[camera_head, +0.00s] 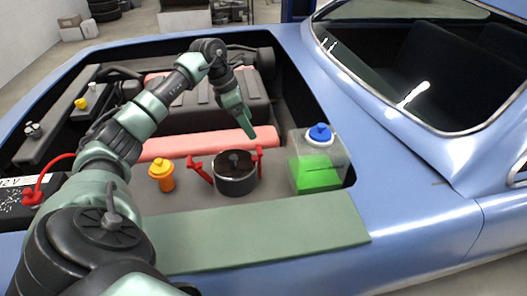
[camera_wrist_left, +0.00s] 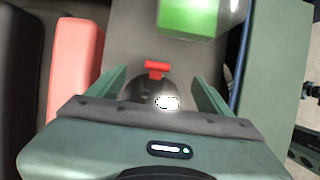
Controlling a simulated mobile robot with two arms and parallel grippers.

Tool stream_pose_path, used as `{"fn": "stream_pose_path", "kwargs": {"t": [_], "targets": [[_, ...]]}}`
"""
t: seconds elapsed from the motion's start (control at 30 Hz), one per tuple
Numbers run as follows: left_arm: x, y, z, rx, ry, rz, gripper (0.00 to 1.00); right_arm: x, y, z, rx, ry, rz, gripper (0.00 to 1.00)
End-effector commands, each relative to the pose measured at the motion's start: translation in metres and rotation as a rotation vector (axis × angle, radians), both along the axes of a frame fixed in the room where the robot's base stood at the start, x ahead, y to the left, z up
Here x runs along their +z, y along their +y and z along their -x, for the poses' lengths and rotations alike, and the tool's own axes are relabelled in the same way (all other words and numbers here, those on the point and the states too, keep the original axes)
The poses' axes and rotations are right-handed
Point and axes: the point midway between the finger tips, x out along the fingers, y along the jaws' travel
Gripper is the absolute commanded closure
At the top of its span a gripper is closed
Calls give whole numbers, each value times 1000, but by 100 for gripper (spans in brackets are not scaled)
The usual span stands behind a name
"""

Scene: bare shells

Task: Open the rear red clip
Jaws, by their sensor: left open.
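A black round canister (camera_head: 236,181) with a dark lid stands in the engine bay. It has a red clip on each side. The left red clip (camera_head: 199,169) leans outward from the canister. The right red clip (camera_head: 259,160) stands nearly upright against its side. In the left wrist view one red clip (camera_wrist_left: 156,68) shows beyond the dark canister lid (camera_wrist_left: 140,90), between my fingers in the picture. My left gripper (camera_head: 247,131) is open and empty, above the canister and pointing down. Which clip is the rear one I cannot tell. My right gripper is not in view.
A clear reservoir with green fluid (camera_head: 317,176) and a blue cap (camera_head: 320,132) stands right of the canister. An orange-yellow cap (camera_head: 161,174) is at its left. A pink-red bar (camera_head: 200,145) runs behind.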

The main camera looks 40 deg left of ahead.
Motion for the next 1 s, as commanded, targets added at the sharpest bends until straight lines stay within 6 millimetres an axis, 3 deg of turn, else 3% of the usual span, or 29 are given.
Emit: {"fn": "stream_pose_path", "kwargs": {"t": [0.03,0.1,0.23,0.47,0.8,1.0], "targets": [[-34,0,0,0,1,0,20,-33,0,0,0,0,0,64],[-52,0,0,0,0,0,20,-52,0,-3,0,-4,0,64],[-68,0,0,0,-1,1,20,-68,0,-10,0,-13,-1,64],[-81,-4,-4,-2,2,3,20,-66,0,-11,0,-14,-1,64],[-128,-17,-20,0,0,4,20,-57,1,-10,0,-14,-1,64],[-141,-19,-23,-1,0,1,20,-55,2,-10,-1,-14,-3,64]]}}
